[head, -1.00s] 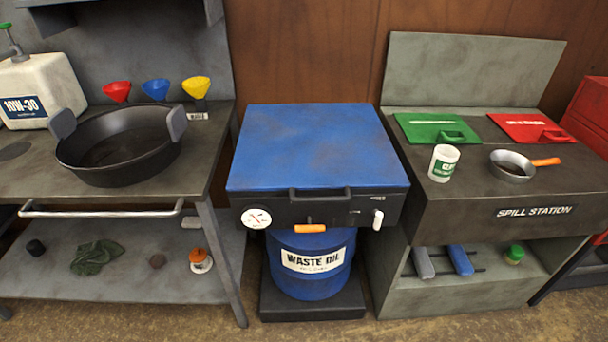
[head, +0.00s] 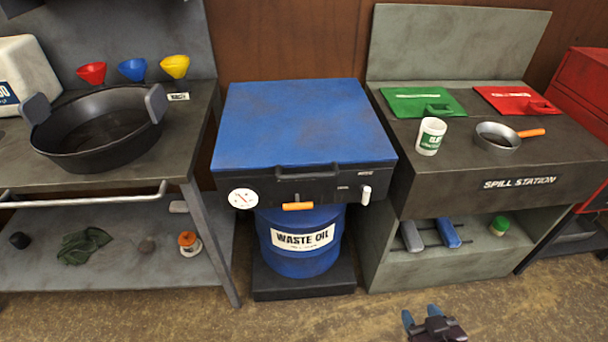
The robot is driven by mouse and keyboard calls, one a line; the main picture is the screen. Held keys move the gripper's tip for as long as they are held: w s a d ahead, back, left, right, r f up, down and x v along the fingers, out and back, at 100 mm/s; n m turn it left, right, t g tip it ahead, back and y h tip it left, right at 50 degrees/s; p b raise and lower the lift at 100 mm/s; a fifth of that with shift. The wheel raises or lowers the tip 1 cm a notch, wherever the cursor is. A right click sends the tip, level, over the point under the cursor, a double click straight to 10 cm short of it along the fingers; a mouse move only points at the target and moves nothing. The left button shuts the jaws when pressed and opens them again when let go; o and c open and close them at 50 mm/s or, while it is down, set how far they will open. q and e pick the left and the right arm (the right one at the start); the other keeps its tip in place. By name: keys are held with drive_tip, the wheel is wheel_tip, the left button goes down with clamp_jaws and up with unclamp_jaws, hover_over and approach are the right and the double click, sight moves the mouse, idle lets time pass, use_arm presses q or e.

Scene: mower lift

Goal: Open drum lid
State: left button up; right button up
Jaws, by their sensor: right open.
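The waste oil drum (head: 300,262) is blue with a white label and stands on a dark base in the middle. Its flat blue lid (head: 300,120) is down on a dark box-like rim above the drum. A dark bar handle (head: 307,171) runs along the lid's front edge. Below it are an orange handle (head: 298,206), a round gauge (head: 242,198) and a white lever (head: 365,195). My right gripper (head: 421,313) is at the bottom edge, right of centre, with fingers apart. It is empty and well apart from the drum. My left gripper is out of view.
A workbench (head: 190,130) on the left holds a black drain pan (head: 100,150) and funnels. The spill station (head: 500,205) on the right holds a white cup (head: 430,136), a small pan (head: 497,138), and green and red lids. The floor (head: 330,318) in front is clear.

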drive_tip(key=shift+t+y, duration=0.6)
drive_tip(key=shift+y, duration=0.3)
drive_tip(key=w+a, duration=0.1)
drive_tip(key=w, duration=0.1)
drive_tip(key=w+a+r+b, duration=0.1)
drive_tip(key=w, duration=0.2)
drive_tip(key=w+a, duration=0.2)
drive_tip(key=shift+w+r, duration=0.15)
drive_tip(key=shift+c, duration=0.4)
drive_tip(key=m+t+y+b, duration=0.3)
drive_tip(key=m+t+y, duration=0.25)
drive_tip(key=m, duration=0.85)
approach(309, 174)
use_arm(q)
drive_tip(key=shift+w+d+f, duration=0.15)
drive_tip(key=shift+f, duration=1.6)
use_arm(e)
drive_tip(key=shift+g+y, duration=0.25)
drive_tip(key=shift+g, duration=0.1)
drive_tip(key=shift+d+f+x, duration=0.1)
drive_tip(key=shift+f+x, duration=0.05)
drive_tip(key=shift+x, duration=2.35)
drive_tip(key=shift+d+f+x, duration=0.1)
drive_tip(key=shift+x, duration=2.4)
drive_tip(key=shift+w, duration=0.1)
drive_tip(key=shift+c, duration=0.4)
